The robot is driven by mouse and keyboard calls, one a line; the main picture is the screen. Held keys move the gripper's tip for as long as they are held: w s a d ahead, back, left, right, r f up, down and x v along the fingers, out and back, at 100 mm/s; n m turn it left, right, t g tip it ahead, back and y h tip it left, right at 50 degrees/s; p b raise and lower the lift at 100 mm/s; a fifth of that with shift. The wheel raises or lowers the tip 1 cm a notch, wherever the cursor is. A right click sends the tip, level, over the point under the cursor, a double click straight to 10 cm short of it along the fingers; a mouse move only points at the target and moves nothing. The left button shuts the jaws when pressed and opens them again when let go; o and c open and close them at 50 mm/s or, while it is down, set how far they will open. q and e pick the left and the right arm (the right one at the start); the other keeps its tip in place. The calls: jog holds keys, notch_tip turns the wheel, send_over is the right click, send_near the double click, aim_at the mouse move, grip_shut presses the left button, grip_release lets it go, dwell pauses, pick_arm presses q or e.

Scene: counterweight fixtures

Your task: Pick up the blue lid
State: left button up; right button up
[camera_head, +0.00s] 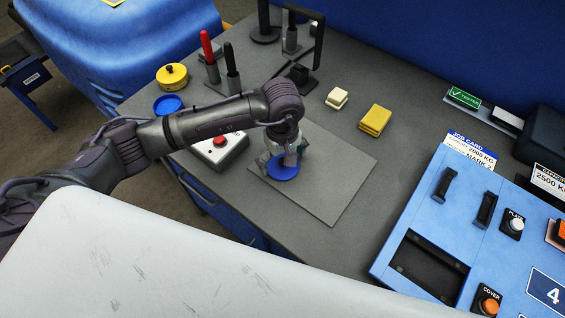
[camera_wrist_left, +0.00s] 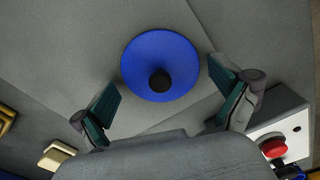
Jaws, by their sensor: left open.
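The blue lid (camera_head: 284,173) lies on a grey mat in the head view, partly hidden under my left gripper (camera_head: 282,161). In the left wrist view the lid (camera_wrist_left: 148,54) is a round blue disc with a black knob in its middle. My left gripper (camera_wrist_left: 163,76) is open there, with one finger on each side of the lid. Both fingers look apart from the lid and nothing is between them but the lid's area. The height of the fingertips above the mat cannot be told. My right gripper is not in view.
A red button box (camera_head: 219,148) and a blue round dish (camera_head: 168,105) are left of the mat (camera_head: 335,170). A yellow lidded pot (camera_head: 172,77) and upright handles (camera_head: 232,75) stand behind. Cream (camera_head: 337,98) and yellow blocks (camera_head: 375,120) lie beyond the mat. A blue control panel (camera_head: 480,235) is right.

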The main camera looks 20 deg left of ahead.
pick_arm(q)
jog(key=shift+s, duration=0.15)
jog(key=c, duration=1.6)
grip_shut()
jog(key=shift+s, duration=0.1)
